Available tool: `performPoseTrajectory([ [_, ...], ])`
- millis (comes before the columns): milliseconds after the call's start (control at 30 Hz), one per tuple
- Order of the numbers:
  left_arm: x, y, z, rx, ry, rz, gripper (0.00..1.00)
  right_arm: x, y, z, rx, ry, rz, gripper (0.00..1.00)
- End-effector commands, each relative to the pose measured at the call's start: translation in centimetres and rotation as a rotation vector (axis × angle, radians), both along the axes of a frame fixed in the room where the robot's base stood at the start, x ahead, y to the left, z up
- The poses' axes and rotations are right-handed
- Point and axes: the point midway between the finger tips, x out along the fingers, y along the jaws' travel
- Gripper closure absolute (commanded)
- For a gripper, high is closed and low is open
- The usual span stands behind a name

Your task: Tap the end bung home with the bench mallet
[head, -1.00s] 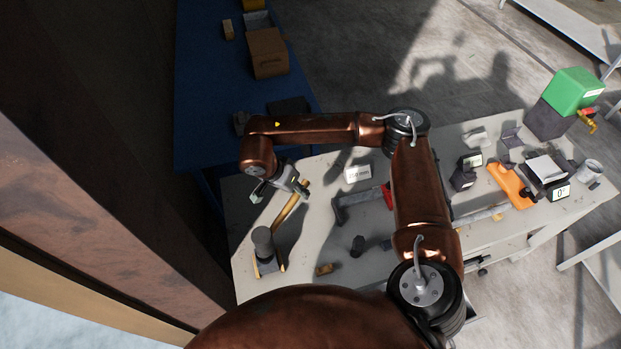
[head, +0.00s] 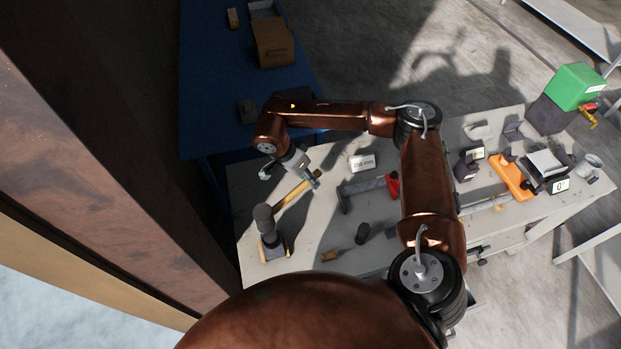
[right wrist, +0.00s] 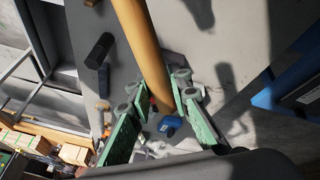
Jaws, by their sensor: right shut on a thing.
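The bench mallet has a dark round head (head: 264,217) and a pale wooden handle (head: 293,196). My right gripper (head: 307,177) is shut on the handle near its far end. In the right wrist view the handle (right wrist: 143,48) runs up between the green fingers (right wrist: 158,118), its head out of view. The mallet head shows just above a small dark block with wooden edges (head: 284,247); I cannot tell whether they touch. A short black cylinder (head: 362,233) stands on the bench. I cannot tell for sure which thing is the end bung. My left gripper is not in view.
A blue table (head: 215,90) lies behind; dark panels stand at left.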

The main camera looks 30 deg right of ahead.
Motion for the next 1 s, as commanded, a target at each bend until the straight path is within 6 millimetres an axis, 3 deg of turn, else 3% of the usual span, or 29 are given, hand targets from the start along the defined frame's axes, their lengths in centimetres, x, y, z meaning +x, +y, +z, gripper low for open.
performPoseTrajectory([
  [133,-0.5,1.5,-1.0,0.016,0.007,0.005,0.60,0.0,0.0,-1.3,0.001,0.000,-0.001,1.00],
  [500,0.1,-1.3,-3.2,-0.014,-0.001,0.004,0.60,0.0,0.0,-4.1,0.000,0.000,0.000,1.00],
  [733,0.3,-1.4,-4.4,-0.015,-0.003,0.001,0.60,0.0,0.0,-5.8,0.000,0.000,0.000,1.00],
  [1000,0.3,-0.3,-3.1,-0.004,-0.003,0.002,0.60,0.1,0.1,-3.6,0.001,-0.003,0.000,1.00],
])
